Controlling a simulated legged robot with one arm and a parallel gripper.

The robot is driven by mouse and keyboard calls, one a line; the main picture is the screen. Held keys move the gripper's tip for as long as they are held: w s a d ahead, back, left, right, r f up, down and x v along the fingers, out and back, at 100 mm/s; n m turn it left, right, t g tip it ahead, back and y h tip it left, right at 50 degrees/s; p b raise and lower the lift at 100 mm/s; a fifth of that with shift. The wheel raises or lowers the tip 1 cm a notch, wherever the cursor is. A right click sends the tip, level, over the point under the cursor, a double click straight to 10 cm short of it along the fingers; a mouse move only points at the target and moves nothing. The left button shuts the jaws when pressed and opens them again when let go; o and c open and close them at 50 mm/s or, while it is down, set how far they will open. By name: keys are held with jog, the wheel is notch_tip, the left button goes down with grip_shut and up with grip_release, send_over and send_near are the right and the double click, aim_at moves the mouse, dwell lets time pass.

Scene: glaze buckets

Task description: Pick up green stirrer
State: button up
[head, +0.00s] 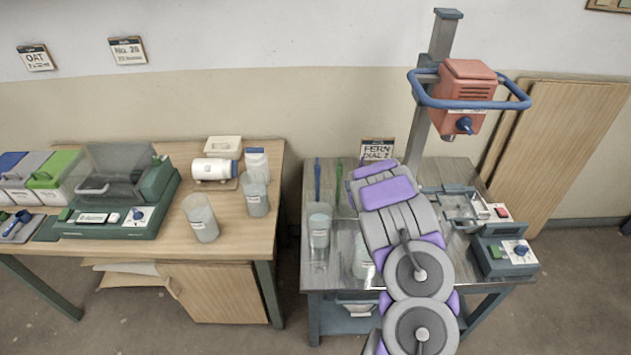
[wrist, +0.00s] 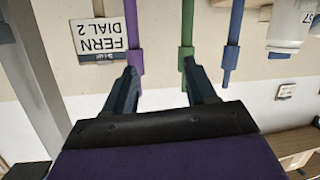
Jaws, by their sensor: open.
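In the wrist view, which is upside down, the green stirrer (wrist: 187,28) is between a purple stirrer (wrist: 136,38) on the left and the blue stirrer (wrist: 233,38) on the right. My gripper (wrist: 161,72) is open and empty. Its right finger lines up with the thick end of the green stirrer, its left finger with the purple one. I cannot tell whether either touches. In the head view my arm hides the fingers.
A "FERN DIAL 2" sign (head: 377,149) stands at the back. A clear container (head: 320,226) is on the table's left. A red mixer head (head: 466,88) on a post rises at the right, with a blue control box (head: 505,257) below. A wooden table (head: 240,208) stands left, across a gap.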

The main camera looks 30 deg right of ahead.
aim_at(340, 174)
jog(key=w+t, duration=0.1)
jog(key=w, duration=0.1)
jog(key=w+a+f+t, duration=0.1)
jog(key=w, duration=0.1)
jog(key=w+a+t, duration=0.1)
jog(key=shift+w+f+m+t+y, duration=0.3)
jog(key=shift+w+f, duration=0.1)
jog(key=shift+w+d, duration=0.25)
jog(key=shift+w, duration=0.2)
jog(key=shift+b+x, duration=0.85)
jog(key=shift+x, duration=0.9)
jog(key=shift+w+d, duration=0.2)
jog(key=shift+w, duration=0.45)
jog(key=shift+w+d, duration=0.25)
jog(key=shift+d, duration=0.05)
jog(key=shift+a+r, duration=0.15)
jog(key=shift+a, duration=0.1)
jog(key=c, duration=0.6)
jog(key=shift+d, duration=0.1)
jog(key=c, duration=0.4)
